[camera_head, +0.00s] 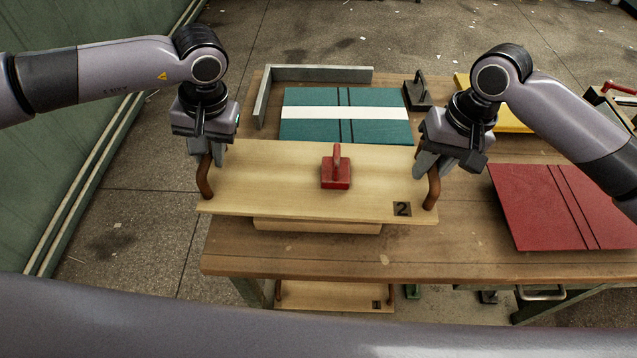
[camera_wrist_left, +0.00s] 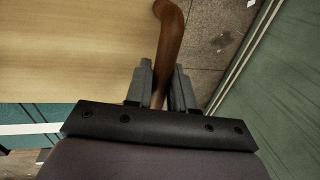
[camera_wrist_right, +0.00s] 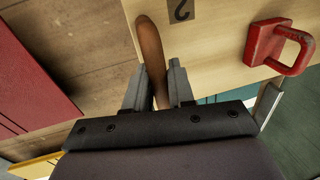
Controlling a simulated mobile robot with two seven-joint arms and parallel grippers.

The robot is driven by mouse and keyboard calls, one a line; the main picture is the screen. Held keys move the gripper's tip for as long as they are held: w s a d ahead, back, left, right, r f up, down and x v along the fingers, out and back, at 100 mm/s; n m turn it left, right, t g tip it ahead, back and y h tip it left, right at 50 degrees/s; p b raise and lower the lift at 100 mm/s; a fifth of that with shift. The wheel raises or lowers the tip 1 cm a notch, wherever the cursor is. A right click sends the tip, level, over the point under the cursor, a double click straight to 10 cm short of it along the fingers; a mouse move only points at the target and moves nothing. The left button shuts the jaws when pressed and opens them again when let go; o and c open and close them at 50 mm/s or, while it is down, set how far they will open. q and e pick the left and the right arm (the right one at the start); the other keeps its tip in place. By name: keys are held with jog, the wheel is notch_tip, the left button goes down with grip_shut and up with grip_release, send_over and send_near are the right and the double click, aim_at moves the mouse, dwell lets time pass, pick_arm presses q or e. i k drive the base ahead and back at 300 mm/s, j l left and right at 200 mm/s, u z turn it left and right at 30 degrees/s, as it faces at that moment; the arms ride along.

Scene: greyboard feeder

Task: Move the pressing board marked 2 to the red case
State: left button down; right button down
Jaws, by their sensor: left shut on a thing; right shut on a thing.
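The pressing board marked 2 (camera_head: 270,185) is a pale wooden board with a brown handle at each end. My left gripper (camera_head: 206,160) is shut on its left handle, which also shows in the left wrist view (camera_wrist_left: 172,50). My right gripper (camera_head: 432,170) is shut on its right handle, which also shows in the right wrist view (camera_wrist_right: 150,50). A red block with a handle (camera_head: 336,172) sits on the board. The board covers the near edge of the green case and part of a wooden piece below. The red case (camera_head: 540,205) lies flat at the right of the table.
A green case with a white band (camera_head: 300,128) lies behind the board, beside a grey metal corner stop (camera_head: 320,74). A dark handled block (camera_head: 418,92) and a yellow item (camera_head: 510,118) stand at the back. Another board marked 1 (camera_head: 330,297) lies below the table's front edge.

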aim_at(571, 203)
jog(key=l, duration=2.65)
jog(key=i+u, duration=0.05)
